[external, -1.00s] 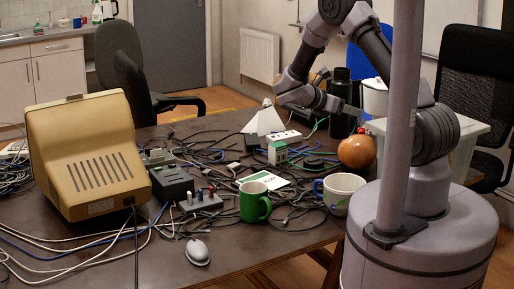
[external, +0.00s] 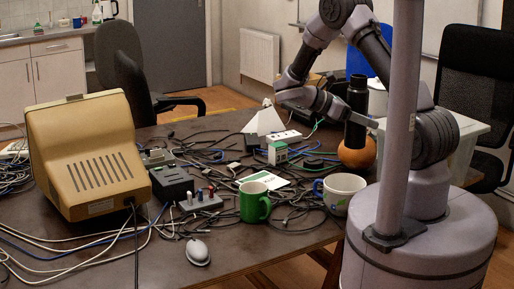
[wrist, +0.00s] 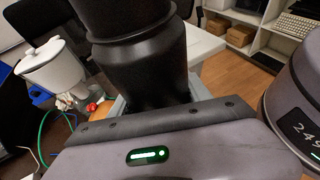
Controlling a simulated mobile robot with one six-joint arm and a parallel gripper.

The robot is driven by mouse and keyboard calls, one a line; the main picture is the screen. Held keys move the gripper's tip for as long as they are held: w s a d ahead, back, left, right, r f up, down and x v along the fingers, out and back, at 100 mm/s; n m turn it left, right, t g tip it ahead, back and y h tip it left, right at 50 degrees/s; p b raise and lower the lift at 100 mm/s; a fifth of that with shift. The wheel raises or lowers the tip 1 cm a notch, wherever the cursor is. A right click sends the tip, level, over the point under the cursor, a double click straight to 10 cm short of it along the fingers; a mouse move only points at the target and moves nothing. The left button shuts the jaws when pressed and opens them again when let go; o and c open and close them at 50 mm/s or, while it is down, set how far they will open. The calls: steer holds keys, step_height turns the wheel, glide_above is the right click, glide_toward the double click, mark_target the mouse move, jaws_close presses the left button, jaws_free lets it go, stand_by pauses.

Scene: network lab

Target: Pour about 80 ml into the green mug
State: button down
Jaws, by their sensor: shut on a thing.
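The green mug (external: 255,203) stands upright near the table's front edge in the external view; its inside is hard to make out. My gripper (external: 368,122) is shut on a black bottle (external: 356,98), holding it about upright at the table's right side. The bottle's lower end overlaps the top of a round orange-brown object. The bottle (wrist: 135,50) fills the upper middle of the wrist view, close to the camera; its top is cut off there. The mug is well to the left of the gripper and nearer the camera.
A white mug with a blue handle (external: 340,193) stands right of the green mug. The round orange-brown object (external: 357,157) is behind it. Cables, a power strip (external: 284,137) and small boxes clutter the table. A beige monitor (external: 88,150) and mouse (external: 198,251) are left.

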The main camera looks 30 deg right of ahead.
steer(key=s+a+f+m+g+y+b, duration=0.1)
steer(key=s+a+f+m+g+y, duration=0.1)
steer(key=s+a+m+g+y, duration=0.4)
steer(key=s+a+f+m+g+y+b, duration=0.1)
steer(key=s+a+f+m+g+y, duration=0.15)
steer(key=s+a+m+y, duration=0.65)
steer(key=w+a+r+m+t+y+b, duration=0.1)
steer(key=w+a+r+m+t+y, duration=0.4)
steer(key=a+m, duration=0.3)
steer(key=w+a+r+m+t+y+b, duration=0.1)
steer(key=w+a+r+m+t+y, duration=0.2)
steer(key=w+a+m+t+y, duration=0.45)
step_height(320, 180, down, 13)
steer(key=s+a+h, duration=0.1)
steer(key=s, duration=0.1)
steer(key=shift+s+a, duration=0.2)
steer(key=shift+h, duration=0.25)
